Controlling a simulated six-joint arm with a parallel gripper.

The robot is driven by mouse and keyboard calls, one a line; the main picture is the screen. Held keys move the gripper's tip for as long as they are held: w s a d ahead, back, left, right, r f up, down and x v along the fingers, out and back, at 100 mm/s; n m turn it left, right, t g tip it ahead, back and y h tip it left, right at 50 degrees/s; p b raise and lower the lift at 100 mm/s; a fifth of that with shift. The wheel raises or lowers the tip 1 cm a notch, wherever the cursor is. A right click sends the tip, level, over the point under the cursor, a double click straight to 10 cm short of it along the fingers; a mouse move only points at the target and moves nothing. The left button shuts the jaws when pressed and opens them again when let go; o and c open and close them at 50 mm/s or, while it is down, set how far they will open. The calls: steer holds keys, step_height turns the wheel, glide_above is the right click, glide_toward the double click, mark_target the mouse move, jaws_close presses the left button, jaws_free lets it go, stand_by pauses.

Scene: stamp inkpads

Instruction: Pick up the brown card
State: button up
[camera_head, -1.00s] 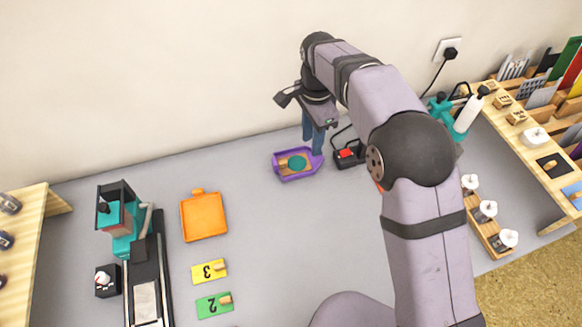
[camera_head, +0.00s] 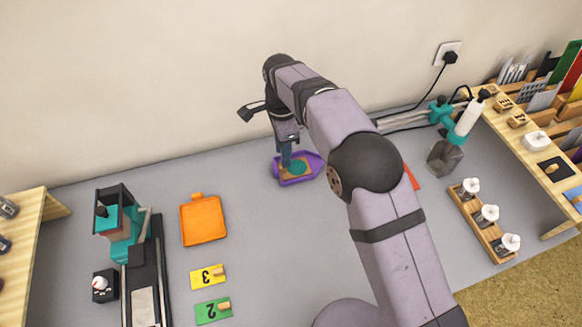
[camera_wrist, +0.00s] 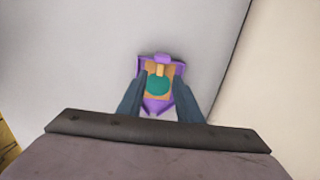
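The brown card (camera_wrist: 171,72) lies in a purple tray (camera_head: 312,165) near the wall. It bears a teal disc (camera_wrist: 158,85) and a small pale wooden grip (camera_wrist: 160,67), which shows in the wrist view. In the head view the card (camera_head: 288,175) is partly hidden by my gripper (camera_head: 286,164). My gripper points down over the tray. In the wrist view its two fingers are well apart, one on each side of the tray, with the card between them in the picture. They are empty, and their exact height above the card is unclear.
An orange tray (camera_head: 202,220), a yellow card (camera_head: 206,277) and a green card (camera_head: 212,311) lie to the left. A teal press (camera_head: 122,225) stands beyond them. Bottles in a wooden rack (camera_head: 477,223) stand at right. Grey table between is clear.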

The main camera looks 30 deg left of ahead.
mark_target(294, 166)
steer(key=shift+f+p, duration=0.5)
steer(key=shift+f, duration=1.95)
jaws_close()
